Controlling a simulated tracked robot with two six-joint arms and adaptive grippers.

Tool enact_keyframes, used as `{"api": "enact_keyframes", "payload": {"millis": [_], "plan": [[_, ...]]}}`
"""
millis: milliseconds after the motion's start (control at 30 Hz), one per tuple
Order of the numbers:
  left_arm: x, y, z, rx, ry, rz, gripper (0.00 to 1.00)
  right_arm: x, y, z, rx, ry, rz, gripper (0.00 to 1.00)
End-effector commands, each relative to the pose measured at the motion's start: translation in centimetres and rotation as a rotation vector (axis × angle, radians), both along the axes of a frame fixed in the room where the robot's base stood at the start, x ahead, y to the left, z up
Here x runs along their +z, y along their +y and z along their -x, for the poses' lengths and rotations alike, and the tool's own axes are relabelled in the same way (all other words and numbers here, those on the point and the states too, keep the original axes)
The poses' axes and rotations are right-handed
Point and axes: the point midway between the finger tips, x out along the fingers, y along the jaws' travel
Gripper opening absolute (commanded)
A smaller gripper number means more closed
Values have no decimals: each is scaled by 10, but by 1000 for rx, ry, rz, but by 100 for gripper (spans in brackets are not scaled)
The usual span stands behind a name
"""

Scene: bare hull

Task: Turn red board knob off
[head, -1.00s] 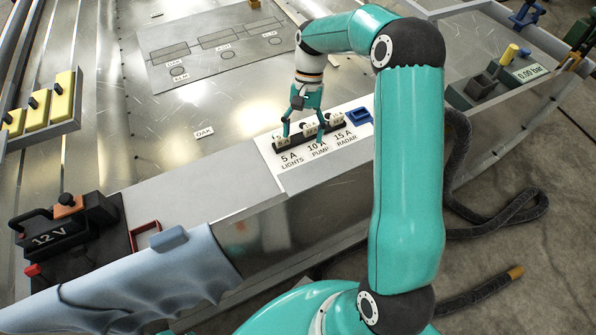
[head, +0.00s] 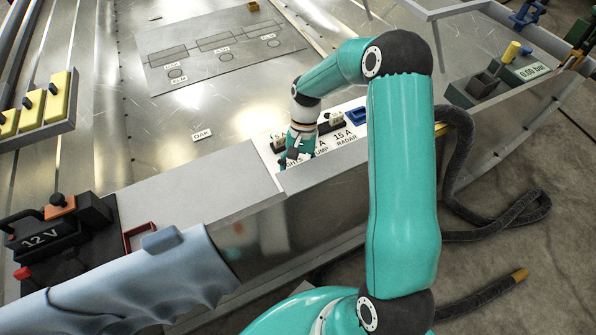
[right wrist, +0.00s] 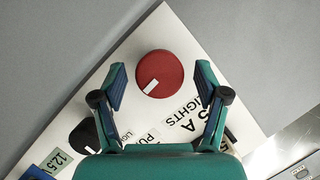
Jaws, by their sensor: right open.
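The red board knob (right wrist: 160,74) is a round red disc with a white pointer line slanting to its lower left. In the right wrist view it sits on the white panel (right wrist: 158,25), between and just beyond my right gripper's (right wrist: 160,82) two fingers. That gripper is open, with a gap on both sides of the knob. In the head view my right gripper (head: 299,152) is low over the panel's near left end, beside the fuse labels. It hides the knob there. My left gripper is out of view.
A dark knob (right wrist: 86,135) shows partly beside the left finger, near a "12.5" label (right wrist: 57,160). In the head view a fuse row (head: 322,126) and blue part (head: 356,116) lie behind the gripper. A black 12 V battery (head: 50,235) stands at left.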

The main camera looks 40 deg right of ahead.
Motion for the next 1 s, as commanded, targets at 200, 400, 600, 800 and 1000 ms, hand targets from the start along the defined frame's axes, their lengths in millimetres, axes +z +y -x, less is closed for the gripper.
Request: {"api": "enact_keyframes", "payload": {"millis": [200, 400, 600, 800, 1000], "plan": [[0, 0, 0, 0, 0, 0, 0, 0, 0, 0, 0, 0, 0, 45], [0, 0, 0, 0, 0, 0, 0, 0, 0, 0, 0, 0, 0, 14], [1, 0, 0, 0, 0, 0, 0, 1, 0, -1, 13, -1, 0, 14], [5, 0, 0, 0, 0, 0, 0, 2, 1, -1, 71, 0, -1, 14], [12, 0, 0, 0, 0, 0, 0, 2, 2, -2, 196, -1, -1, 14]]}}
